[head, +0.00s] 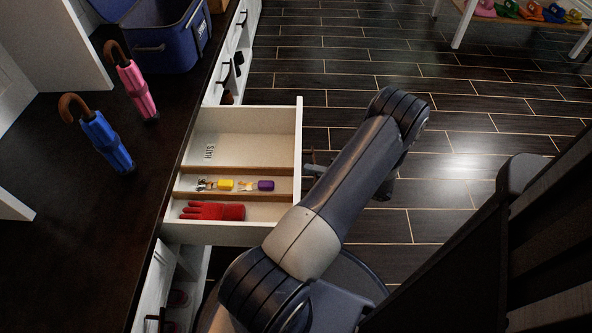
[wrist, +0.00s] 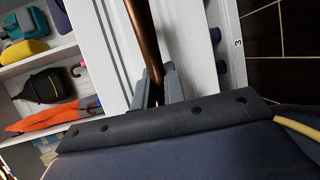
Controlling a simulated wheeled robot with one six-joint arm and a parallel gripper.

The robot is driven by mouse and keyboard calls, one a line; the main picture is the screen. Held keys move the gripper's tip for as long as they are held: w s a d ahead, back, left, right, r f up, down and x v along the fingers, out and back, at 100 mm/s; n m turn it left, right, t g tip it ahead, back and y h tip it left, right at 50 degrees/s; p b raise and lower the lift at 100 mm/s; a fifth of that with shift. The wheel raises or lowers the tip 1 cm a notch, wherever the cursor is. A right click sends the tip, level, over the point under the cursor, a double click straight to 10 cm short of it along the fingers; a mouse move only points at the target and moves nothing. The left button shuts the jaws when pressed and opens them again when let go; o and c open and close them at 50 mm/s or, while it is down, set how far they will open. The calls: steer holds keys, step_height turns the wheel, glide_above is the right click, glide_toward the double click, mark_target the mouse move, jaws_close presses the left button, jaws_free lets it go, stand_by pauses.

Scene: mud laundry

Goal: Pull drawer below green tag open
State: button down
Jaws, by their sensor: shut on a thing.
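A white drawer (head: 246,122) stands pulled out from the dark-topped bench in the head view. Its far compartment is bare and marked "HATS". The middle one holds small yellow and purple items, and the near one a red glove (head: 212,211). In the wrist view my gripper (wrist: 158,88) is shut on a copper-brown bar handle (wrist: 142,38) in front of a white panel. In the head view my arm reaches to the drawer's front, and mostly hides the handle and fingers. I see no green tag in either view.
Open shelves (wrist: 45,62) with bags show in the wrist view. Dark tiled floor (head: 350,75) lies clear beyond the drawer. A low shoe rack (head: 520,17) is at the back right.

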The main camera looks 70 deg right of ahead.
steer(key=shift+s+d, duration=0.2)
steer(key=shift+s, duration=0.3)
steer(key=shift+s+d, duration=0.15)
steer(key=shift+s, duration=0.3)
steer(key=c, duration=1.5)
jaws_free()
steer(key=s, duration=0.3)
steer(key=s+r+p, duration=0.1)
steer(key=s, duration=0.3)
steer(key=s+r+p, duration=0.1)
steer(key=s, duration=0.2)
steer(key=shift+s, duration=0.3)
steer(key=shift+w+f+b, duration=0.35)
steer(key=shift+w, duration=1.5)
steer(key=shift+w+f+b, duration=0.3)
steer(key=shift+w, duration=1.6)
steer(key=shift+w+f+b, duration=0.35)
steer(key=shift+w, duration=1.5)
